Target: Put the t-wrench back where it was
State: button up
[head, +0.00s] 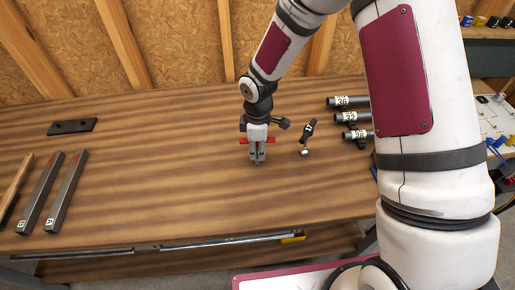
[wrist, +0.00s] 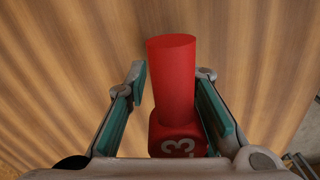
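The t-wrench shows as a red bar (head: 244,141) crossing my gripper in the head view. In the wrist view its red cylindrical handle (wrist: 171,75) lies lengthwise between the fingers, with a thicker red part marked 3 at the near end. My gripper (head: 257,159) points down, low over the wooden workbench.
On the workbench (head: 200,205), a black tool with a silver end (head: 309,130) stands right of my gripper. Dark tubes (head: 345,117) marked with numbers lie beyond it. A black plate (head: 72,126) and grey bars (head: 66,193) lie at left. The middle is clear.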

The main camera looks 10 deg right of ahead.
dwell(0.3)
jog(key=shift+r, duration=0.45)
notch_tip(320, 180, up, 11)
jog(key=shift+r+b, duration=0.2)
jog(key=shift+b, duration=0.5)
jog(key=o, duration=1.8)
notch_tip(320, 180, up, 12)
jog(key=shift+s, duration=0.1)
